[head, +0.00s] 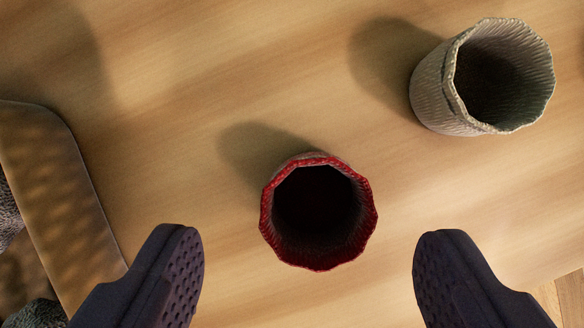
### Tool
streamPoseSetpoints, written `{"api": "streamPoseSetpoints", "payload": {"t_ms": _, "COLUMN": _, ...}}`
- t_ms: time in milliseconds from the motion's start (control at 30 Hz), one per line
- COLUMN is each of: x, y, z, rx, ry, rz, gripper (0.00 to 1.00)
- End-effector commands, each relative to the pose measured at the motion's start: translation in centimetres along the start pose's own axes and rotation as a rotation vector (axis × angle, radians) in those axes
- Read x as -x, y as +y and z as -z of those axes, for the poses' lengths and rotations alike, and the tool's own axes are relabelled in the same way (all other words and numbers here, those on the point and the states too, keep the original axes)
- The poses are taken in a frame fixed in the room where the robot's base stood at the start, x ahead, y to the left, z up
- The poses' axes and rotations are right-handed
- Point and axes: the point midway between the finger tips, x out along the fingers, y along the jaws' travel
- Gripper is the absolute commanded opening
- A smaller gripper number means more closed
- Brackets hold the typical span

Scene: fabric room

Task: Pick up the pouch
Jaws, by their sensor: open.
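Two open-topped, pouch-like fabric containers stand on the wooden tabletop. The nearer one, a pouch with a red rim (318,258), is near the middle of the picture. I look down into its dark inside, and its outer sides are mostly hidden. The other, a grey-beige ribbed pouch (437,98), stands at the upper right and shows part of its side. My gripper (309,236) is open and empty. Its two dark, dimpled fingers are wide apart at the lower left and lower right. The red-rimmed pouch appears between and slightly beyond the fingertips, with clear gaps on both sides.
The wooden tabletop (170,110) is clear around both pouches. A brown, rounded-edged piece (50,190) lies along the left side, with grey textured material beside it. The table edge and floorboards (572,300) show at the lower right.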

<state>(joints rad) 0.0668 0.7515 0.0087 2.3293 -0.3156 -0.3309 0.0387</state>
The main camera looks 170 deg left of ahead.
Motion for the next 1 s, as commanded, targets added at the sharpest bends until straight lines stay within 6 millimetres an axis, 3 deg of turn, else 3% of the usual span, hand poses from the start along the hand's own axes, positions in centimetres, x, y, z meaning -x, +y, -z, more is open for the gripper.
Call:
{"api": "streamPoseSetpoints", "payload": {"t_ms": 300, "x": -4.8, "y": 0.2, "z": 0.0, "rx": 0.001, "ry": 0.0, "rz": -0.001, "gripper": 0.74}}
{"api": "streamPoseSetpoints", "payload": {"t_ms": 533, "x": -4.9, "y": 0.2, "z": 0.1, "rx": 0.0, "ry": 0.002, "rz": -0.001, "gripper": 0.74}}
{"api": "streamPoseSetpoints", "payload": {"t_ms": 800, "x": -4.9, "y": 0.2, "z": 0.1, "rx": 0.0, "ry": 0.002, "rz": -0.002, "gripper": 0.17}}
{"api": "streamPoseSetpoints", "payload": {"t_ms": 1000, "x": -4.9, "y": 0.2, "z": 0.1, "rx": 0.0, "ry": 0.002, "rz": -0.002, "gripper": 0.16}}
